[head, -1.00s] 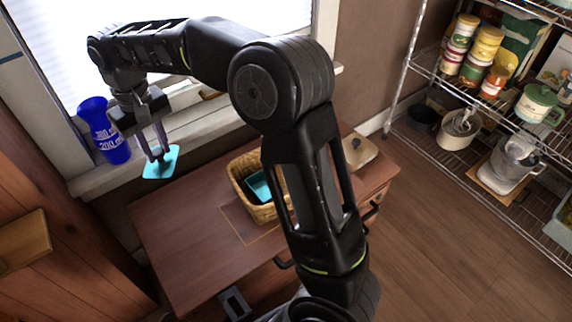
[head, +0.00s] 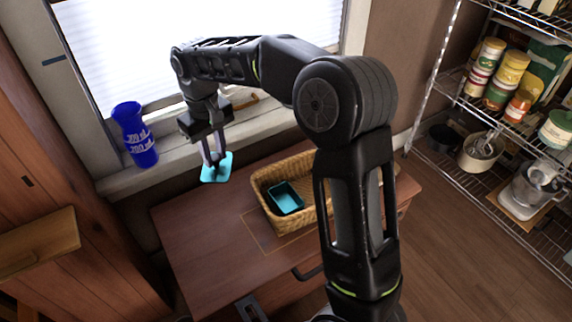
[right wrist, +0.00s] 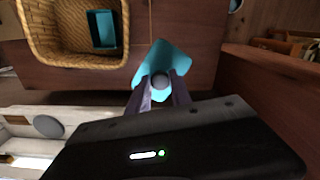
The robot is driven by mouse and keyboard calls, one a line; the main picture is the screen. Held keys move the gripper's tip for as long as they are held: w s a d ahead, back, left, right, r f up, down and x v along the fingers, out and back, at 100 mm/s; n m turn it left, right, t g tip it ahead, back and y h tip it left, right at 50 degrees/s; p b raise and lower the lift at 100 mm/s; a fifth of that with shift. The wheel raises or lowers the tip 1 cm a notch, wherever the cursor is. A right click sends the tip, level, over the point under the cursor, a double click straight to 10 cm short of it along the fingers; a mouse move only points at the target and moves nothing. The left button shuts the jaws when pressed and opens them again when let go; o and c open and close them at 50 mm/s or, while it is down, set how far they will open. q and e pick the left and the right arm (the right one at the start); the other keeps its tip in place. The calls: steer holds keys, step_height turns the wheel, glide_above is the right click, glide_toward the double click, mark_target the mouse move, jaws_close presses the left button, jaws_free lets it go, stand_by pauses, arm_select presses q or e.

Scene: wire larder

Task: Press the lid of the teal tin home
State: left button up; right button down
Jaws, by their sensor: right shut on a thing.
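The teal lid (head: 216,168) hangs from my right gripper (head: 214,160), which is shut on its knob. In the right wrist view the lid (right wrist: 168,58) lies under the fingers (right wrist: 158,90), with the round dark knob between them. The teal tin (head: 286,197) is open and sits inside a wicker basket (head: 262,192) on the wooden cabinet. The lid is left of the basket, apart from the tin. The tin also shows in the right wrist view (right wrist: 102,42). A dark part at the bottom edge may be my left gripper (head: 252,308); its jaws are unclear.
The basket's rim surrounds the tin, and my right arm hides the basket's right end. The cabinet top (head: 195,228) is clear left of the basket. A wire shelf (head: 500,110) with jars stands at right.

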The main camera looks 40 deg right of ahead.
arm_select(q)
steer(key=o, duration=0.4)
steer(key=shift+r+p, duration=0.75)
steer(key=shift+r, duration=0.15)
steer(key=shift+c, duration=0.2)
steer(key=shift+r+p, duration=0.45)
steer(key=shift+r, duration=0.05)
arm_select(e)
steer(key=s+d+f+n, duration=0.3)
steer(key=s+d+f, duration=0.1)
steer(key=d, duration=0.3)
steer(key=s+d+f+n, duration=0.3)
steer(key=s+d, duration=0.1)
steer(key=d, duration=0.4)
steer(key=shift+f, duration=0.4)
steer(key=shift+s, duration=0.1)
arm_select(q)
step_height(320, 180, down, 4)
steer(key=b, duration=0.3)
steer(key=shift+r+b, duration=0.1)
steer(key=shift+b, duration=0.3)
arm_select(e)
step_height(320, 180, down, 4)
steer(key=shift+f, duration=0.25)
arm_select(q)
steer(key=shift+r+p, duration=0.35)
arm_select(e)
steer(key=shift+r, duration=0.1)
